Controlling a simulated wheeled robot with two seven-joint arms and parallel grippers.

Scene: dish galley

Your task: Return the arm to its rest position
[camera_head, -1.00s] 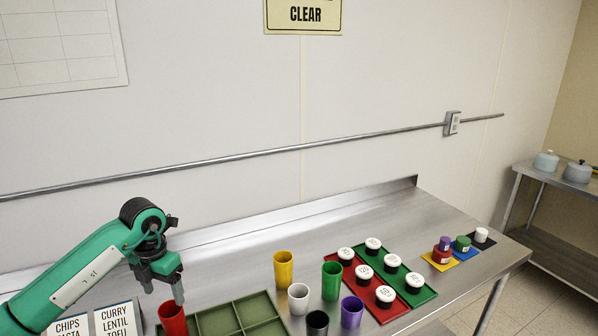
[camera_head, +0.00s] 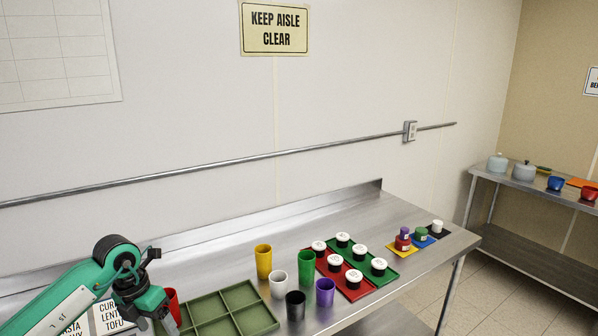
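My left arm comes in from the lower left, and its green gripper (camera_head: 156,322) points down at the front left of the steel counter. Its two fingers look spread apart with nothing between them, though the tips are close to the bottom edge of the picture. A red cup (camera_head: 173,304) stands behind it, partly hidden by the gripper. My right arm and gripper are not in view.
A green divided tray (camera_head: 247,317) lies right of the gripper. Yellow (camera_head: 263,262), white (camera_head: 278,285), black (camera_head: 295,306), green (camera_head: 306,268) and purple (camera_head: 325,292) cups stand beside it. Label cards (camera_head: 110,316) are partly behind my arm. White-lidded jars sit on red (camera_head: 350,293) and green mats.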

